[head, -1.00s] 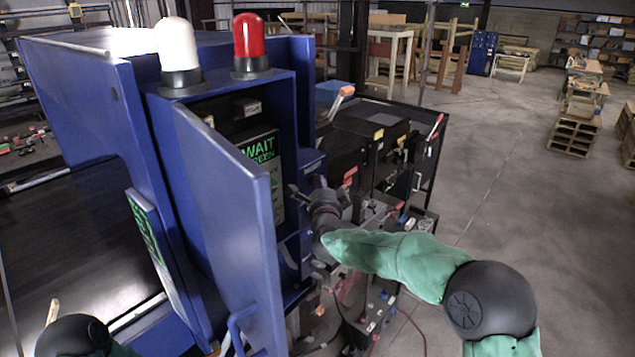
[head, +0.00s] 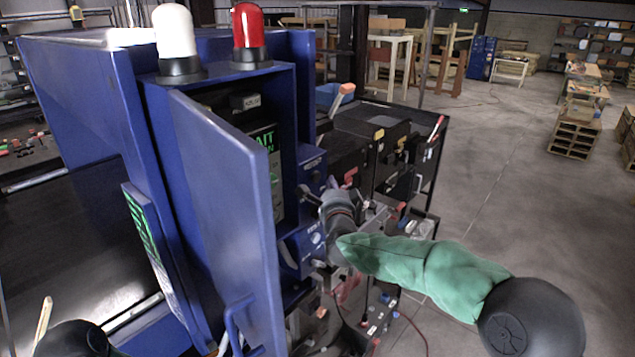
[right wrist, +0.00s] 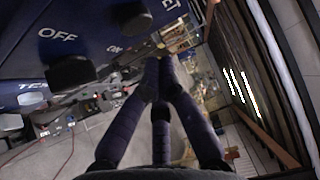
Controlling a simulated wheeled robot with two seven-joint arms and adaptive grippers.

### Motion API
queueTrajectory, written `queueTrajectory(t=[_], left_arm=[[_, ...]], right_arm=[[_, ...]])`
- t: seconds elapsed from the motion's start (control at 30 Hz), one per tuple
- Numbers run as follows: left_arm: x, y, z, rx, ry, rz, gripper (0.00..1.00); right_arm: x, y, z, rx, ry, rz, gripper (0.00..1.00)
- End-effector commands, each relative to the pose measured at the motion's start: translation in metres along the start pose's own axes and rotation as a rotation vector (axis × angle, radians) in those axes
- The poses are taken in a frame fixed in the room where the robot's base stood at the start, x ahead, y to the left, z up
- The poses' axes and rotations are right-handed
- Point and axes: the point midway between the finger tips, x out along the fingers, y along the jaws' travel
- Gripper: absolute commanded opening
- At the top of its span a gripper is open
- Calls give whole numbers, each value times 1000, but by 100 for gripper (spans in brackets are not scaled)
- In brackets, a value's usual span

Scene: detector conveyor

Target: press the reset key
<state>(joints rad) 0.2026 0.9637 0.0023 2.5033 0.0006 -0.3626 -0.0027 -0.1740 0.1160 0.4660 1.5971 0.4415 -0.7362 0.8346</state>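The blue cabinet (head: 310,85) stands with its door (head: 225,190) swung open. Inside, a screen (head: 264,142) with green letters ending "AIT" is partly hidden by the door edge. No key marked reset can be made out. My right gripper (head: 332,203) is just right of the cabinet opening, beside the small blue control boxes. In the right wrist view its dark fingers (right wrist: 158,70) come together at the tips with nothing seen between them. My left gripper is out of view.
A blue box (head: 305,243) sits low on the cabinet's right side. In the right wrist view, a panel marked "OFF" carries black knobs (right wrist: 70,72) and a pale round button (right wrist: 30,99) left of the fingers. A cluttered dark bench (head: 375,135) stands behind; floor at right is open.

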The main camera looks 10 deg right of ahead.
Motion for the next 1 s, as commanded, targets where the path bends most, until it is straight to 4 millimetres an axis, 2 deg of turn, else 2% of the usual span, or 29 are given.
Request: queueTrajectory(t=[0.33, 1.0], left_arm=[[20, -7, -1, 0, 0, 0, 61], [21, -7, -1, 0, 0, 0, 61]], right_arm=[[-20, 2, -20, 1, 1, -1, 0], [-22, 0, -22, 0, 1, 0, 0]])
